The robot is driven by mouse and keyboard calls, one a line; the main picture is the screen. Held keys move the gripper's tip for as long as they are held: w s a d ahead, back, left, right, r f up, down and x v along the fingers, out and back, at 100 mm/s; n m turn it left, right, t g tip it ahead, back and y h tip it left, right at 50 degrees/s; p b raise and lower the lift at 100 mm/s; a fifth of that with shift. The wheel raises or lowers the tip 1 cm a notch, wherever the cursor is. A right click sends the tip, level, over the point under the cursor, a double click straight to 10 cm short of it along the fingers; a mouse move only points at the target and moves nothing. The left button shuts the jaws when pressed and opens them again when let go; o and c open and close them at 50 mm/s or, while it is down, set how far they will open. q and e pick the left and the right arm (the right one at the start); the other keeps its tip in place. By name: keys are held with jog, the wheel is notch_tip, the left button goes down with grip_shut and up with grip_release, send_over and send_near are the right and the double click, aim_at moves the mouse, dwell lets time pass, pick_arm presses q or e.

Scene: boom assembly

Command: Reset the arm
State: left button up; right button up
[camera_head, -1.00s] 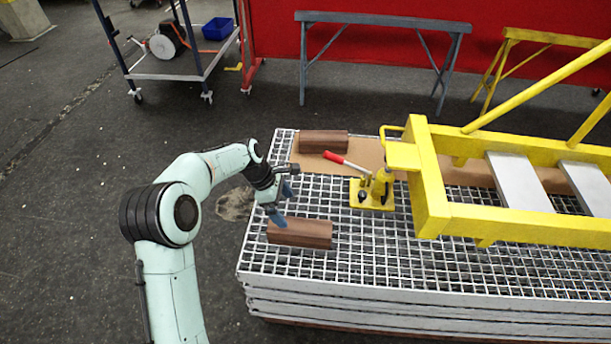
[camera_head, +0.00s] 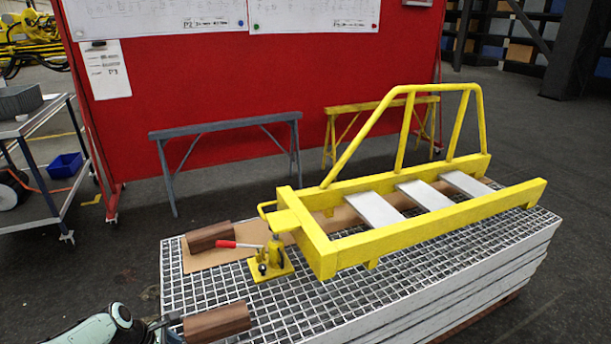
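My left arm shows only at the bottom left. The part near my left gripper (camera_head: 168,327) is cut off by the bottom edge, beside the near brown block (camera_head: 217,322). I cannot tell whether the fingers touch it or are open. My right gripper is out of view. A yellow boom frame (camera_head: 400,222) with grey cross plates lies on the grating stack (camera_head: 425,290). A yellow jack (camera_head: 272,262) with a red handle (camera_head: 238,245) stands at the frame's left end.
A second brown block (camera_head: 209,236) lies on a cardboard sheet (camera_head: 215,257) at the stack's back left. Grey (camera_head: 228,128) and yellow (camera_head: 380,112) trestles stand behind, before a red panel (camera_head: 270,75). A cart (camera_head: 40,160) stands at left. Floor at right is clear.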

pick_arm(q)
jog(key=s+d+f+m+g+p, duration=0.1)
jog(key=s+d+f+m+p, duration=0.25)
jog(key=d+f, duration=0.35)
jog(key=s+d+f+m+g+p, duration=0.1)
jog(key=s+d+f+m+p, duration=0.1)
jog(key=s+d+f+m, duration=0.45)
jog(key=s+d+f+m+p, duration=0.1)
jog(key=s+d+m+p, duration=0.1)
jog(key=s+d+m, duration=0.2)
jog(key=s+d+m+g+p, duration=0.1)
jog(key=s+d+m, duration=0.3)
jog(key=s, duration=0.7)
jog(key=d+p, duration=0.1)
jog(key=d, duration=0.1)
jog(key=shift+s+d+f+m, duration=0.15)
jog(key=shift+d+f+m, duration=0.15)
jog(key=shift+f+m, duration=0.1)
